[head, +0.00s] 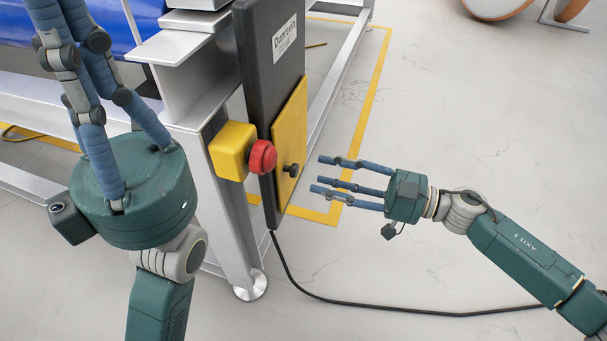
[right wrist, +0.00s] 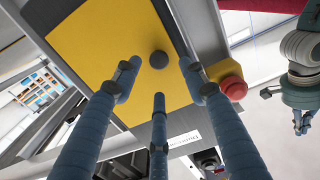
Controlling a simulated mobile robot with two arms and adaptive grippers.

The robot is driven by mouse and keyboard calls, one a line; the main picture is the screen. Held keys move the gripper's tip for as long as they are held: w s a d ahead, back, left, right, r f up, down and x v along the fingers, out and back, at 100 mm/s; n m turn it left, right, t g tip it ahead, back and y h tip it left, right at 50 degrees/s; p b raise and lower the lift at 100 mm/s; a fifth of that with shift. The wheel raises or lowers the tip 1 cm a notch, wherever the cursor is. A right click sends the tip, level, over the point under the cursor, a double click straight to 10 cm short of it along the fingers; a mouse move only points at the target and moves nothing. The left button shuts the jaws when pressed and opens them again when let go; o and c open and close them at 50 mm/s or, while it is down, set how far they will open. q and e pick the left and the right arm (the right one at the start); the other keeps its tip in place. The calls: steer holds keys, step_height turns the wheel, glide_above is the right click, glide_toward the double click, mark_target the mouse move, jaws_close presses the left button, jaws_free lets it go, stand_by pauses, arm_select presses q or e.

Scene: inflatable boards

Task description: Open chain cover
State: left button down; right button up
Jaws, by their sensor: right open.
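The chain cover is a yellow panel (head: 290,130) with a small black knob (head: 291,170) near its lower edge. It lies flat against a tall dark grey housing (head: 262,55). In the right wrist view, the cover (right wrist: 105,60) fills the upper left, and the knob (right wrist: 158,60) shows between the fingertips. My right gripper (head: 316,175) is open and empty, with its fingers pointing left at the knob, a short gap away. My left gripper (head: 62,15) is at the upper left with its fingers pointing up. Its fingertips are at or past the frame's top edge.
A yellow box with a red button (head: 262,157) juts out just left of the cover. A metal frame (head: 222,220) supports the housing. A black cable (head: 350,309) runs along the floor to the right. The floor (head: 470,110) right of the cover is mostly clear.

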mark_target(297, 170)
steer(key=b+x, duration=0.1)
steer(key=x, duration=0.4)
jaws_close()
